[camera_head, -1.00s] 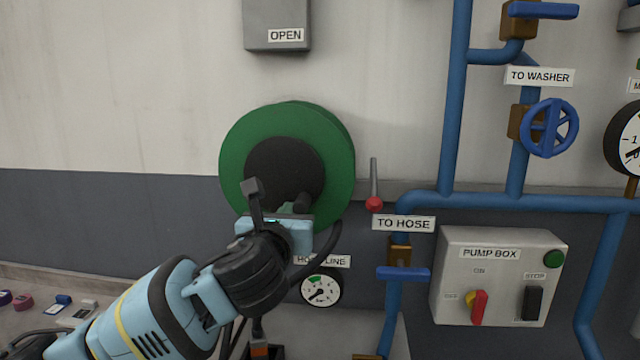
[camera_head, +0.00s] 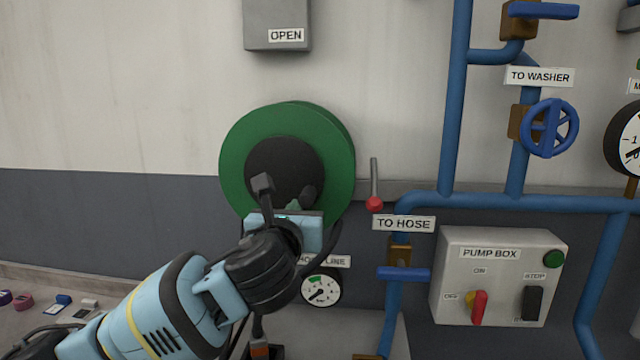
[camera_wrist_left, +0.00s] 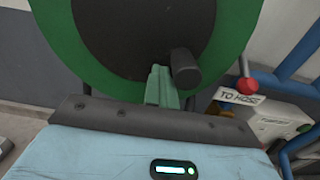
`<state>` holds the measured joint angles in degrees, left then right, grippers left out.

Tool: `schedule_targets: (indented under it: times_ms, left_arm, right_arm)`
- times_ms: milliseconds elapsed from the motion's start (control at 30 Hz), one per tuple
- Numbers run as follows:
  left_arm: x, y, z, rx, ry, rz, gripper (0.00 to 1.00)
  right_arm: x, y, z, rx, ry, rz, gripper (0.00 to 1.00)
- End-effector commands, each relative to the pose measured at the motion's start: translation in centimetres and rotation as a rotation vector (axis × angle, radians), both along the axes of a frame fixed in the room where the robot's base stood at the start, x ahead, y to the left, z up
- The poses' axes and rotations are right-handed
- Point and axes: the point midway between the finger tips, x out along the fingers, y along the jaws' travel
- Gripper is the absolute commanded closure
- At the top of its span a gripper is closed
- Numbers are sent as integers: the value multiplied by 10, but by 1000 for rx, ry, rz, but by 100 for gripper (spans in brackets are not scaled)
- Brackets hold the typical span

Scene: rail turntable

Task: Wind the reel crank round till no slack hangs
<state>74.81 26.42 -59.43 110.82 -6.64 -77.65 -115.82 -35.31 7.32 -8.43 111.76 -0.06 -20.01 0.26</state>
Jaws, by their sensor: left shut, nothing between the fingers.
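The green reel (camera_head: 237,150) with its dark hub (camera_head: 275,160) is on the wall left of centre in the head view. Its black crank knob (camera_wrist_left: 186,68) sticks out at the lower right of the hub in the left wrist view and also shows in the head view (camera_head: 308,195). My left gripper (camera_wrist_left: 160,85) is shut and empty, just left of the knob; I cannot tell whether it touches it. In the head view its fingers (camera_head: 294,205) are partly hidden. A black hose (camera_head: 335,239) hangs below the reel's right side, partly behind my wrist. My right gripper is out of view.
Right of the reel is a red-tipped lever (camera_head: 374,190). Blue pipes (camera_head: 455,110), a blue valve handle (camera_head: 403,273) and the pump box (camera_head: 497,275) stand further right. A gauge (camera_head: 321,288) sits below the reel. The wall left of it is clear.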

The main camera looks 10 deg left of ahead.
Motion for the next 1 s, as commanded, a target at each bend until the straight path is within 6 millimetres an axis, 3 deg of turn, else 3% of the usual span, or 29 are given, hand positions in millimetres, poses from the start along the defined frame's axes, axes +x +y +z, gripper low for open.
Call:
schedule_targets:
  times_ms: [767, 1000]
  left_arm:
    - [0, -13, 13, -1, -2, -1, 100]
    - [0, -13, 12, 0, -2, -1, 69]
  right_arm:
    - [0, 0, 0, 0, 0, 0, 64]
    - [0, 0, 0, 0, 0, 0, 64]
